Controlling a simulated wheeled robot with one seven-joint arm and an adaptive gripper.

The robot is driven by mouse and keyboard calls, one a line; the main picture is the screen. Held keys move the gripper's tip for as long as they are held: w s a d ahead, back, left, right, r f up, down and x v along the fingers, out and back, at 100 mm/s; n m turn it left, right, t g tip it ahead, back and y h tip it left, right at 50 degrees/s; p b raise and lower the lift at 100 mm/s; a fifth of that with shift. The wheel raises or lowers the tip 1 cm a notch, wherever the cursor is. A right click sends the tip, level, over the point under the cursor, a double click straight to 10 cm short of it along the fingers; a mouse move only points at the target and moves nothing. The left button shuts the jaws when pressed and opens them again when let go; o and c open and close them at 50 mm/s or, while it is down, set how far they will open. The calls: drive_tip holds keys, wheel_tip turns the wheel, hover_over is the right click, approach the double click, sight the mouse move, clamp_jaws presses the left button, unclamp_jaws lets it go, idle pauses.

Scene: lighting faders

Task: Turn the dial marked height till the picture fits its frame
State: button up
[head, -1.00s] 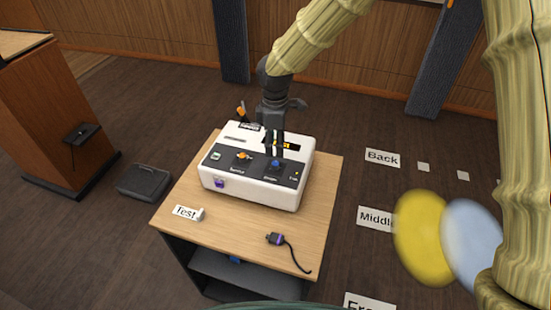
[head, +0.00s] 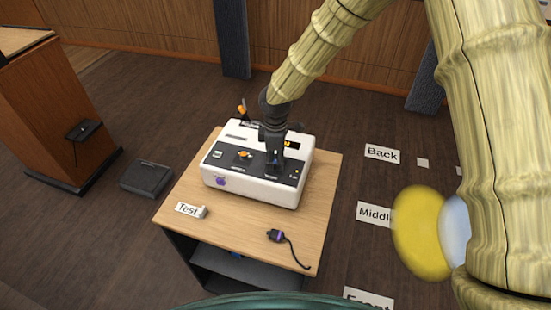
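The white box (head: 285,196) with a dark sloping control panel stands on a small wooden table. An orange-topped dial (head: 243,155) sits left of the panel's middle. A blue-topped dial (head: 276,155) on the right is mostly covered by my gripper (head: 275,164). The dial labels are too small to read, so I cannot tell which is marked height. My gripper points down with its fingertips at the blue-topped dial, and a bit of blue shows between the fingers. Whether they grip it is unclear. The picture and its frame are not in view.
The wooden table (head: 240,222) has a card reading Test (head: 187,209) and a purple-tipped cable plug (head: 275,235) at its front. A lectern (head: 50,110) and dark floor box (head: 147,178) stand left. Floor cards, including Back (head: 382,153), lie right.

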clamp_jaws()
drive_tip(key=shift+n+p, duration=0.65)
drive_tip(key=shift+n, duration=1.75)
drive_tip(key=shift+o, duration=0.2)
unclamp_jaws()
wheel_tip(320, 180, up, 12)
